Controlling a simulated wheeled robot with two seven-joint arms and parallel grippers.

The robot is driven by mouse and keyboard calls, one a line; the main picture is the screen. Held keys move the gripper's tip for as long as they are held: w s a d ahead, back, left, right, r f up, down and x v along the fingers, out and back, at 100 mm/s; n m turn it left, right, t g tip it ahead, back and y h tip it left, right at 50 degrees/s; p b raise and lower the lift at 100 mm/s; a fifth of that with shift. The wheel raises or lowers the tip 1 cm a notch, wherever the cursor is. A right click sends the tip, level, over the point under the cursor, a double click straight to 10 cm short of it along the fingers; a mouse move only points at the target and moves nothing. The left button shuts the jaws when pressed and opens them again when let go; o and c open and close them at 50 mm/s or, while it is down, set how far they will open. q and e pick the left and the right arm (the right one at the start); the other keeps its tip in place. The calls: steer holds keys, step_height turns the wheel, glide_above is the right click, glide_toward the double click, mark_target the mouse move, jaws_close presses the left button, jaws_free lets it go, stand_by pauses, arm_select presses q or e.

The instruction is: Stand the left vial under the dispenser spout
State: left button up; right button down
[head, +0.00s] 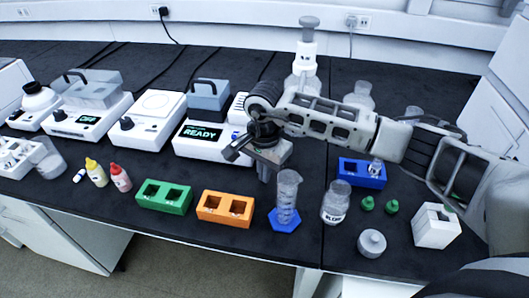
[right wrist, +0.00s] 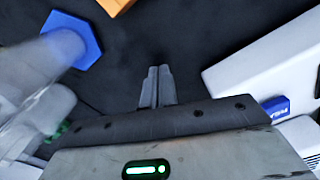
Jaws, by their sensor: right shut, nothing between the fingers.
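My right gripper (head: 264,176) is shut and empty, pointing down over the bench behind the graduated cylinder. Its closed fingers also show in the right wrist view (right wrist: 157,75), with dark bench beyond them. A small clear vial (head: 376,165) stands in the blue rack (head: 361,178), right of the gripper. I cannot tell whether it is the left vial; no second vial is clear. A tall bottle with a white dispenser top (head: 306,50) stands behind my right arm. Its spout is not clear, and the arm hides the bottle's lower part. My left gripper is out of view.
A graduated cylinder (head: 287,190) on a blue hexagonal base and a labelled jar (head: 336,203) stand near the front edge. Orange (head: 224,208) and green (head: 164,197) racks are to the left. Green caps (head: 367,203) and a white block (head: 436,229) are right. A READY device (head: 200,139) stands behind.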

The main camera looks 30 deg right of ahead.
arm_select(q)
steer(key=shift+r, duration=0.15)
arm_select(e)
steer(key=shift+w+d+r, duration=0.1)
steer(key=shift+w+d, duration=0.4)
steer(key=shift+d, duration=0.4)
steer(key=shift+w+d+r, duration=0.1)
steer(key=shift+w+d, duration=0.4)
steer(key=shift+d, duration=0.35)
steer(key=shift+w+d+f, duration=0.1)
steer(key=shift+d, duration=0.05)
steer(key=d, duration=0.1)
steer(key=w+d+b, duration=0.1)
steer(key=d+b, duration=0.1)
steer(key=shift+w+f, duration=0.1)
steer(key=shift+w, duration=0.2)
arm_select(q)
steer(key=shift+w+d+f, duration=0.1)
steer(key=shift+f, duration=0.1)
arm_select(e)
steer(key=shift+a, duration=0.1)
